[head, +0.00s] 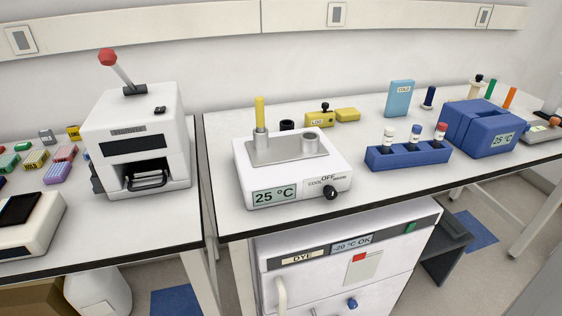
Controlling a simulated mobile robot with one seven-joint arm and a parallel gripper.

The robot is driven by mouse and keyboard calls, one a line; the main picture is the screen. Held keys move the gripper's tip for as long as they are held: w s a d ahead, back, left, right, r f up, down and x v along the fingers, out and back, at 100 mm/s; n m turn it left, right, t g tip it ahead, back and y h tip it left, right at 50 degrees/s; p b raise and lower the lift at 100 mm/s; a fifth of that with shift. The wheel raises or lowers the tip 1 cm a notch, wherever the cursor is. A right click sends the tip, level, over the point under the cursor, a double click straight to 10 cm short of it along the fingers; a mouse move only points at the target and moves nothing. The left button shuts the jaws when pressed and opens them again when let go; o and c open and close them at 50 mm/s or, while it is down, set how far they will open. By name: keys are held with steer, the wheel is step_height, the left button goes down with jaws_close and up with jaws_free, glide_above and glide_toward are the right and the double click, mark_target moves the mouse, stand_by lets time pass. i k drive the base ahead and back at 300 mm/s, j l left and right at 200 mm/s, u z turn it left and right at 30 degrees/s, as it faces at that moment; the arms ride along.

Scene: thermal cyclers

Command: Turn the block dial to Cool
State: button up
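The block unit (242,165) is a white box with a metal top plate, standing on the right-hand bench near its left front corner. Its front display (274,196) reads 25 °C. The black block dial (330,193) is at the right of its front face, under the labels COOL on the left, OFF at the top and a small, hard-to-read one on the right. The dial's pointer is too small to tell which label it faces. A yellow-topped rod (260,114) stands upright in the left well of the block; the right well (310,142) looks empty. My gripper is not in view.
A white press-like machine (136,120) with a red-knobbed lever stands on the left bench. A blue rack (405,163) with capped tubes and a blue box (482,127) stand right of the block unit. A white DYE freezer (345,265) is below. The bench strip before the dial is clear.

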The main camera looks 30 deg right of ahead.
mark_target(329, 192)
steer(key=z, duration=1.1)
steer(key=k+l, duration=0.1)
steer(key=k, duration=0.25)
